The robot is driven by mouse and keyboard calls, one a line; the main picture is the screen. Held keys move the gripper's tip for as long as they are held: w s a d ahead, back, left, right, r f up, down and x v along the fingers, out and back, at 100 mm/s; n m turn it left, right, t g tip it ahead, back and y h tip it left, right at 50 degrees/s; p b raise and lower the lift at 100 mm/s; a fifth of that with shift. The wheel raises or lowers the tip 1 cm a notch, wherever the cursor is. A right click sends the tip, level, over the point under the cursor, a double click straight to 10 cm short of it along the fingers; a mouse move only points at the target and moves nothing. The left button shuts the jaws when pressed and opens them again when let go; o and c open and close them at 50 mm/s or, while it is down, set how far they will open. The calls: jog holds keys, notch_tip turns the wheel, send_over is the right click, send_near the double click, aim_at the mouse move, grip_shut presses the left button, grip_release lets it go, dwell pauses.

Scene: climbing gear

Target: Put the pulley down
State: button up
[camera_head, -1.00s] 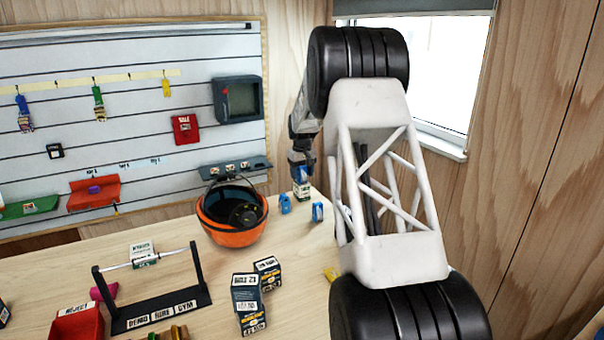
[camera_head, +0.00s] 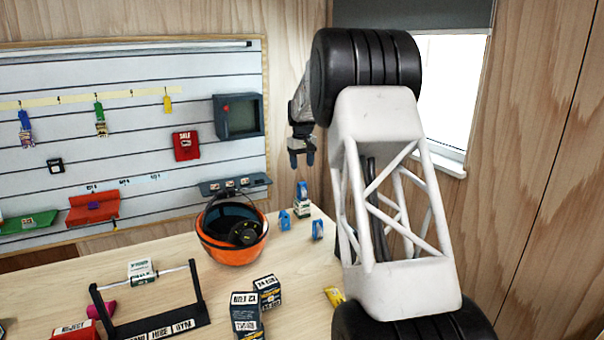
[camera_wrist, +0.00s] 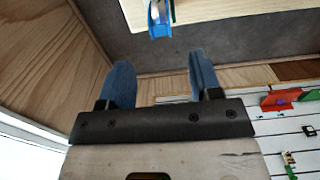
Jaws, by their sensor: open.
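A blue pulley (camera_head: 302,190) stands at the far right corner of the table, on or against a small white and green box (camera_head: 302,209); I cannot tell which. It also seems to be the blue thing at the top of the wrist view (camera_wrist: 159,22). Two similar blue pulleys stand nearby, one to the left (camera_head: 285,220) and one to the right (camera_head: 317,229). My gripper (camera_head: 302,161) is open and empty above the pulley, clear of it. In the wrist view its two blue fingers (camera_wrist: 161,76) are spread, with nothing between them.
An orange helmet (camera_head: 232,246) with black ear cups sits left of the pulleys. Dark boxes (camera_head: 246,314) stand in front, and a black frame with a bar (camera_head: 195,291) stands at left. A slatted wall panel (camera_head: 130,130) with hung gear is behind. Bare table lies between.

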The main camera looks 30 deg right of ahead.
jog(key=shift+r, duration=0.7)
dwell(0.4)
jog(key=shift+s+a+r, duration=0.15)
jog(key=shift+s+a, duration=0.05)
jog(key=s+a+r, duration=0.3)
jog(key=s+a, duration=0.4)
jog(key=s, duration=0.3)
jog(key=s+a+r+t, duration=0.1)
jog(key=s+a+r, duration=0.2)
jog(key=s+a, duration=0.5)
jog(key=s+a+r, duration=0.3)
jog(key=s+a, duration=0.3)
jog(key=s, duration=0.5)
jog(key=s+a+f, duration=0.3)
jog(key=s, duration=0.7)
jog(key=s+a+f+t, duration=0.1)
jog(key=s+a+f, duration=0.2)
jog(key=s, duration=0.8)
jog(key=s+a+f, duration=0.3)
jog(key=s+f, duration=0.2)
jog(key=s, duration=0.6)
jog(key=shift+a+t, duration=0.3)
jog(key=shift+a, duration=0.05)
